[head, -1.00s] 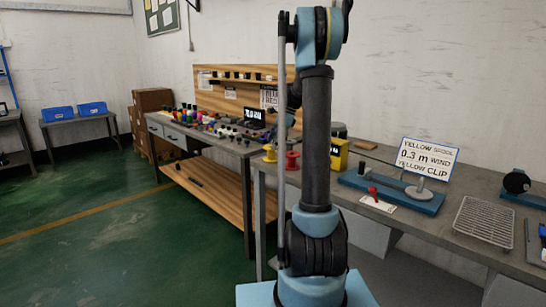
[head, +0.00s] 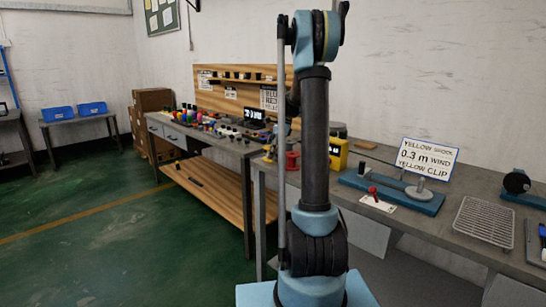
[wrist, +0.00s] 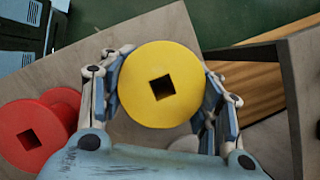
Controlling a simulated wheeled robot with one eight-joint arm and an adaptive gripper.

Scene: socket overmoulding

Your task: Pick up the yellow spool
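The yellow spool (wrist: 161,84) fills the middle of the wrist view, its round top flange with a square hole facing the camera. My gripper (wrist: 163,95) has one finger on each side of it, spread wide and close to the flange's rim. The flange hides the hub, so contact below it cannot be seen. In the head view the yellow spool (head: 268,157) stands near the left end of the right-hand bench, and is small and partly covered there.
A red spool (wrist: 30,137) lies close on the left in the wrist view; it also shows in the head view (head: 292,161). A yellow box (head: 338,153) stands to its right. A sign (head: 427,157) reads yellow spool, 0.3 m wind, yellow clip. A wire rack (head: 486,220) lies farther right.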

